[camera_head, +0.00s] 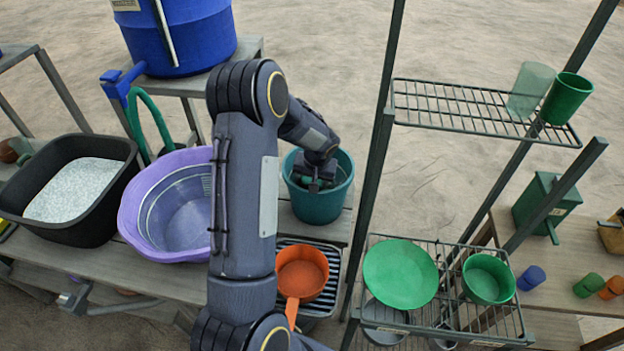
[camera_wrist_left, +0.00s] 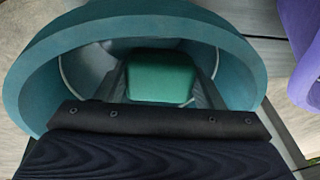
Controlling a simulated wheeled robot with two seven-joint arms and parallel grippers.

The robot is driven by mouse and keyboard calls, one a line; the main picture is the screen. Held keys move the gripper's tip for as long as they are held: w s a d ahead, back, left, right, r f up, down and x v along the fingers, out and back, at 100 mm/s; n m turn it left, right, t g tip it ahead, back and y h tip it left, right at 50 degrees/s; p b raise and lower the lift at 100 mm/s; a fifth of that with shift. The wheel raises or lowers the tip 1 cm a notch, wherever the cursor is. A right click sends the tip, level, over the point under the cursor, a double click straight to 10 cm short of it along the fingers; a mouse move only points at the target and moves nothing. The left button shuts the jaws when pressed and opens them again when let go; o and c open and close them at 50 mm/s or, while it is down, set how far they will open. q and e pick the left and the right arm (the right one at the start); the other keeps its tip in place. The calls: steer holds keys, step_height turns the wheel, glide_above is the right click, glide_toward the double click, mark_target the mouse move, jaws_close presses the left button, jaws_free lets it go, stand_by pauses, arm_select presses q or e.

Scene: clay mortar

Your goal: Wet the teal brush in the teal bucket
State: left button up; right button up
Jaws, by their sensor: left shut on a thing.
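The teal bucket (camera_head: 316,208) stands on the bench in the middle of the head view. My left gripper (camera_head: 317,183) reaches down into its mouth, and the gripper is shut on the teal brush (camera_wrist_left: 162,78). In the left wrist view the brush's green-teal block sits between the two fingers, inside the rim of the bucket (camera_wrist_left: 45,72). The lower part of the brush and any water in the bucket are hidden. My right gripper is not in view.
A purple basin (camera_head: 135,225) stands left of the bucket, with a black tub (camera_head: 88,230) of pale grains beyond it. An orange scoop (camera_head: 302,272) lies in front of the bucket. A wire rack (camera_head: 455,105) stands to the right. A blue barrel (camera_head: 190,35) is behind.

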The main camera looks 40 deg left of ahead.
arm_select(q)
step_height(320, 180, up, 13)
steer(key=p, duration=0.7)
steer(key=shift+r, duration=0.1)
stand_by(0.7)
